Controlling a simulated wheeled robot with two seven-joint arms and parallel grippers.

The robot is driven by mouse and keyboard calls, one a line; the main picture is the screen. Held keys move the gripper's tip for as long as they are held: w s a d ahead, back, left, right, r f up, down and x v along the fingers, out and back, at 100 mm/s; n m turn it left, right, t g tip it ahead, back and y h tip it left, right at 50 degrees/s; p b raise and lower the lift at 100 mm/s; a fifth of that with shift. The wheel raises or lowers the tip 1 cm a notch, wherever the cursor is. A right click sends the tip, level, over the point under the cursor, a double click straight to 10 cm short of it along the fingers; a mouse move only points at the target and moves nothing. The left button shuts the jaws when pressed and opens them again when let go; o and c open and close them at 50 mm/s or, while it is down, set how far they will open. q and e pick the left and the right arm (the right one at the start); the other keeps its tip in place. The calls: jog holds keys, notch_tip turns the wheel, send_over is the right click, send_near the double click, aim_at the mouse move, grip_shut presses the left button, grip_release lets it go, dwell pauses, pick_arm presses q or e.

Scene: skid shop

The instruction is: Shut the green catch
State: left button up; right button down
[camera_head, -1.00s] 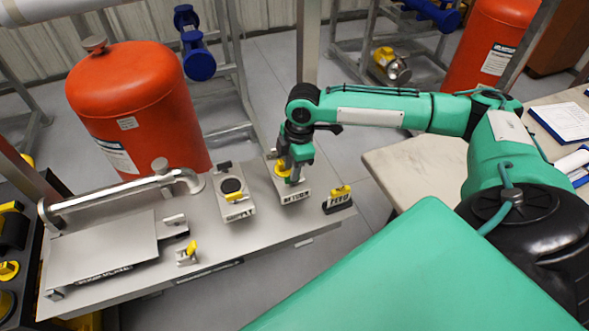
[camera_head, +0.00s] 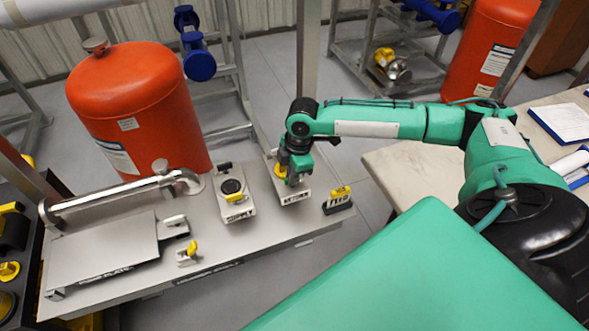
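My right gripper (camera_head: 296,179) comes down from above over a grey block labelled RETURN (camera_head: 296,197) on the metal bench. The gripper's green housing and dark tips cover the middle of this block, and whether the fingers are open or shut cannot be made out. I cannot pick out a green catch separately from my own green gripper; anything under the gripper is hidden. My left gripper is not in view.
The metal bench (camera_head: 215,254) also carries a block with a black round top (camera_head: 231,187), a small yellow-handled piece (camera_head: 190,250), a yellow-topped dark block (camera_head: 339,203), and a flat plate (camera_head: 100,252) beneath a pipe (camera_head: 110,193). A red tank (camera_head: 135,110) stands behind.

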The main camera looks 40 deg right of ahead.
jog(key=shift+r+n+p, duration=0.15)
jog(key=shift+n+p, duration=0.25)
jog(key=shift+p, duration=0.15)
jog(key=shift+n+p, duration=0.65)
jog(key=shift+n, duration=0.15)
jog(key=shift+n+g, duration=0.3)
jog(key=shift+n, duration=0.2)
jog(key=shift+p, duration=0.3)
jog(key=shift+n, duration=0.4)
jog(key=shift+n+p, duration=0.65)
jog(key=shift+n, duration=0.65)
